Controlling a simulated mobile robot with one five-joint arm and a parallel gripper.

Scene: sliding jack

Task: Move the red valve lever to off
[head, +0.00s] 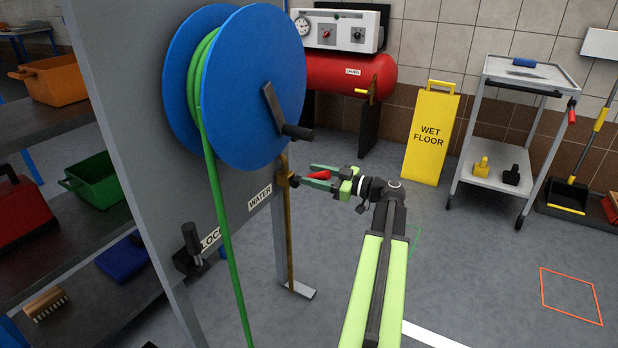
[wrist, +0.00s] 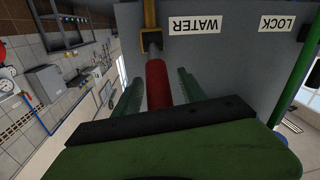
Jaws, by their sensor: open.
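The red valve lever (head: 320,175) sticks out to the right from a brass valve (head: 282,180) on a vertical pipe, close to the WATER label (head: 260,196). My gripper (head: 309,174) is open, with its green fingers pointing left toward the valve. In the wrist view the red lever (wrist: 157,82) lies between my two spread fingers (wrist: 159,75), with a gap visible on each side. The lever's near end is hidden behind the dark gripper body. The brass valve body (wrist: 151,42) shows beyond the lever.
A blue hose reel (head: 255,85) with a dark crank (head: 285,115) and green hose hangs on the grey panel above my gripper. A LOCK handle (head: 192,242) is lower left. A yellow wet floor sign (head: 431,135) and a trolley (head: 520,80) stand right. Floor right of my arm is open.

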